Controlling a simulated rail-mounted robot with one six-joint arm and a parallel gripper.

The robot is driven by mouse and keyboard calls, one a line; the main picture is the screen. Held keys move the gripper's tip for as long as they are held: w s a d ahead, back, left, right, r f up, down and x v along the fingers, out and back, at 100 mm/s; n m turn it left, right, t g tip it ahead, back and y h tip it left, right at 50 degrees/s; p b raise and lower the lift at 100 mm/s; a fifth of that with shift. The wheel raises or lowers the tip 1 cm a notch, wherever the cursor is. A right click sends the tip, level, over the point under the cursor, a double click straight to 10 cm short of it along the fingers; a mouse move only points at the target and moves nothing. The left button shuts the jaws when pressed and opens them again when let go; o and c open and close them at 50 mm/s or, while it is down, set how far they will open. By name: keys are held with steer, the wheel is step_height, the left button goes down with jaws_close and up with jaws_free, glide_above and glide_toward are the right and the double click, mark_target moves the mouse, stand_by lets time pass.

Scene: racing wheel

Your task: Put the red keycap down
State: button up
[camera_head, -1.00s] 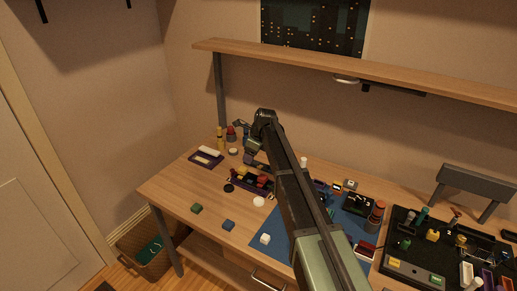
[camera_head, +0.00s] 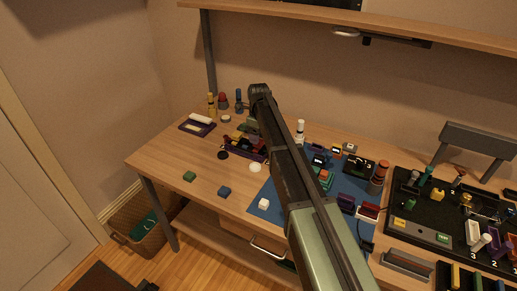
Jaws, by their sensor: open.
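The dark tray (camera_head: 259,157) at the middle of the desk holds small coloured pieces, red and yellow among them. I cannot tell which, if any, is the red keycap. A green keycap (camera_head: 189,176), a blue keycap (camera_head: 224,191) and a white keycap (camera_head: 264,204) sit apart along the front of the desk. My arm reaches from the lower right up over the desk, its far end above the back of the tray. My gripper is hidden behind the arm, so its fingers do not show.
A purple-and-white box (camera_head: 197,125) and several small bottles stand at the back left. A blue mat (camera_head: 259,206) with devices lies right of the tray. A black board (camera_head: 408,226) fills the right side. A shelf (camera_head: 400,36) overhangs the back.

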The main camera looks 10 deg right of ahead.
step_height(320, 180, down, 4)
steer(key=shift+r+b, duration=0.2)
steer(key=shift+b, duration=0.8)
steer(key=shift+r, duration=0.25)
steer(key=c, duration=1.1)
steer(key=shift+o, duration=0.2)
steer(key=shift+r+p, duration=0.1)
steer(key=shift+p, duration=0.25)
